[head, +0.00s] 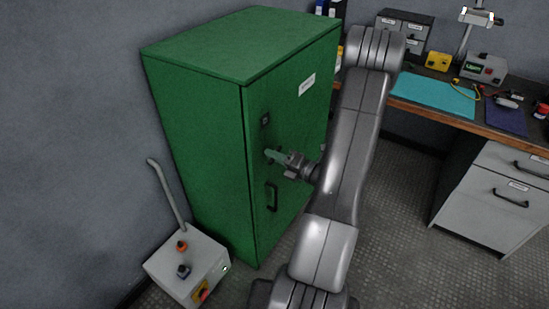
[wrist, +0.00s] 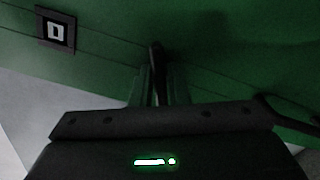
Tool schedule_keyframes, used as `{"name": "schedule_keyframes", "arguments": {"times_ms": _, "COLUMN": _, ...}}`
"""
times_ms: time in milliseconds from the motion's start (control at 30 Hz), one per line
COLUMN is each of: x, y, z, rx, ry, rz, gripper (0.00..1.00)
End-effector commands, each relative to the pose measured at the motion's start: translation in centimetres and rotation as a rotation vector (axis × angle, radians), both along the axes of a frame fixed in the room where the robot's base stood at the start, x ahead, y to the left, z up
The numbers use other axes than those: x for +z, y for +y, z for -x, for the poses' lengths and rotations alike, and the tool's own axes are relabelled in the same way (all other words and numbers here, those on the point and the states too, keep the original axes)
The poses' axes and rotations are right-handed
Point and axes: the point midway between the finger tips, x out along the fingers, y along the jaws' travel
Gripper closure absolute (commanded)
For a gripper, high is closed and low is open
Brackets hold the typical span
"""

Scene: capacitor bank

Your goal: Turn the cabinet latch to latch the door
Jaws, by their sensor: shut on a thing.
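The green cabinet (head: 200,125) stands against the grey wall, and its door (head: 290,110) looks closed. My gripper (head: 272,156) is at the door's front, between a small dark square fitting (head: 265,119) above and the black door handle (head: 271,197) below. In the wrist view my gripper (wrist: 160,88) is shut on a thin dark bar, which I take to be the cabinet latch (wrist: 156,58). The fingers hide most of it, so its exact angle is hard to tell. The square fitting shows at the upper left of the wrist view (wrist: 55,31), with a pale upright mark in it.
A grey control box (head: 187,266) with buttons and a lever stands on the floor left of the cabinet. A workbench (head: 440,117) with a teal mat (head: 432,95) and grey drawers (head: 500,200) is at the right. Open floor (head: 400,220) lies between the cabinet and the bench.

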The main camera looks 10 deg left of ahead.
Motion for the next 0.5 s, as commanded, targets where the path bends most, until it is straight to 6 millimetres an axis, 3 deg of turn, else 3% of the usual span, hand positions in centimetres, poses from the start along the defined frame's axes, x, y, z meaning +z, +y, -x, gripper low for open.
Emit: {"name": "schedule_keyframes", "arguments": {"times_ms": 500, "x": -0.52, "y": -0.05, "z": -0.1, "rx": 0.0, "ry": -0.463, "rz": 0.169, "gripper": 1.0}}
